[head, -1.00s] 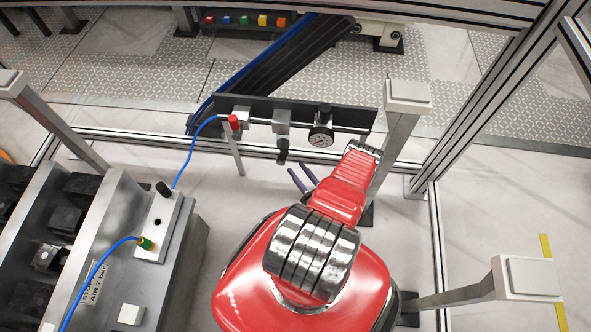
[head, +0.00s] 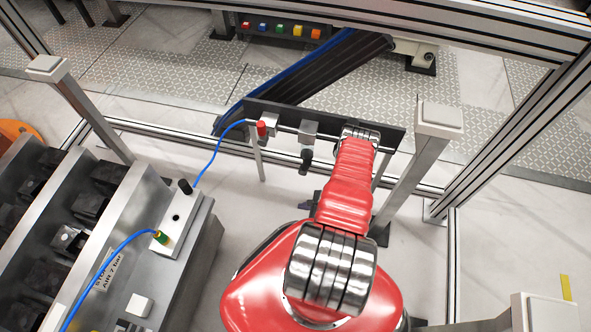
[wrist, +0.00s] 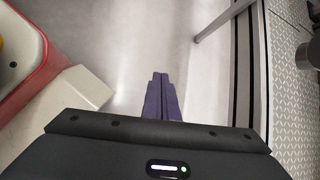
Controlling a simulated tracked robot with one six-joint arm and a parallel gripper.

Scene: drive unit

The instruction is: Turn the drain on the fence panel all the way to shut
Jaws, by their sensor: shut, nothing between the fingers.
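The fence panel (head: 385,132) is a dark bar on the far fence, carrying a thin pipe and fittings. A silver block (head: 296,128) sits on it with a black part (head: 306,160) hanging below. I cannot tell whether this is the drain or how far it is turned. A red fitting (head: 262,130) with a blue hose is to its left. My gripper (wrist: 162,76) is shut and empty in the wrist view, its purple fingers together over pale floor. In the head view my red arm hides most of the gripper and covers part of the panel.
A grey post with a square cap (head: 436,118) stands close right of my arm. A metal machine block (head: 190,235) with blue hoses fills the left. A fence rail (wrist: 245,85) runs along the right of the wrist view. Pale floor between is clear.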

